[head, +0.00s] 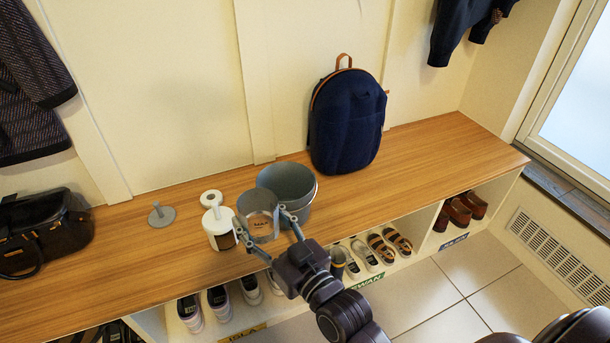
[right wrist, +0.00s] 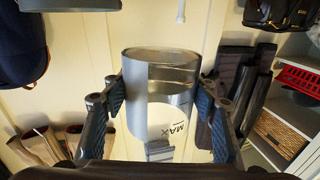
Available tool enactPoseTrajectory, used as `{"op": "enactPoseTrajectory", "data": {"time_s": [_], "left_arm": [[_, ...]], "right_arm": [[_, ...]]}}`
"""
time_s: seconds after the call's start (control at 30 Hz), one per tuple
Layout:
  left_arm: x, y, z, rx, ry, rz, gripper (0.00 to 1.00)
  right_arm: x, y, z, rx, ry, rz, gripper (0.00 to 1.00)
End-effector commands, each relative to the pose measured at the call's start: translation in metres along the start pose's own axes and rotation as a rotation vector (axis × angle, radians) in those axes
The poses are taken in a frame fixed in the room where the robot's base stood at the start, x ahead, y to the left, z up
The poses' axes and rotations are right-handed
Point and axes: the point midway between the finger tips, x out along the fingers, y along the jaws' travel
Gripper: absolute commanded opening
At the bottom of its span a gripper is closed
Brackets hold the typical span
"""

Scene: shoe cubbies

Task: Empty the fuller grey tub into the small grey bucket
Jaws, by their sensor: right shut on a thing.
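A grey tub (head: 257,205) with a pale patch marked MAX is between the fingers of my right gripper (head: 263,222), which is shut on it. In the right wrist view the tub (right wrist: 150,72) fills the space between both finger pads, and its contents are not clear. The wider, dark grey bucket (head: 302,207) stands on the bench just behind and right of the tub, overlapped by it. Whether they touch, I cannot tell. No second grey tub is clear. My left gripper is not in view.
A white canister (head: 218,229) with a brown window stands close left of the tub. A white knobbed piece (head: 211,198) and a grey knobbed disc (head: 161,215) are farther left. A navy backpack (head: 345,122) stands behind right. The wooden bench (head: 440,160) is clear at right.

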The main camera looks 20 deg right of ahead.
Motion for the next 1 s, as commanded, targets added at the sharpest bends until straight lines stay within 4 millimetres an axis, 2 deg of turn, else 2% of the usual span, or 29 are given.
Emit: {"op": "enactPoseTrajectory", "data": {"time_s": [0.03, 0.17, 0.4, 0.63, 1.0], "left_arm": [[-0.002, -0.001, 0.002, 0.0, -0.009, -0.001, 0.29], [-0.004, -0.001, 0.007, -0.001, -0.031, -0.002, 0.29], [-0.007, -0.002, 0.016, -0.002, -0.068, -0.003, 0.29], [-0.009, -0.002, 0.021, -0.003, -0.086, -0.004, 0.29], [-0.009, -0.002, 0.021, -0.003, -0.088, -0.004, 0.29]], "right_arm": [[0.012, -0.004, 0.003, -0.007, 0.003, -0.028, 0.21], [0.04, -0.012, 0.019, -0.011, -0.002, -0.09, 0.21], [0.081, 0.001, 0.044, -0.02, -0.014, -0.145, 0.21], [0.099, 0.017, 0.055, -0.023, -0.02, -0.149, 0.21], [0.101, 0.02, 0.056, -0.021, -0.022, -0.148, 0.21]]}}
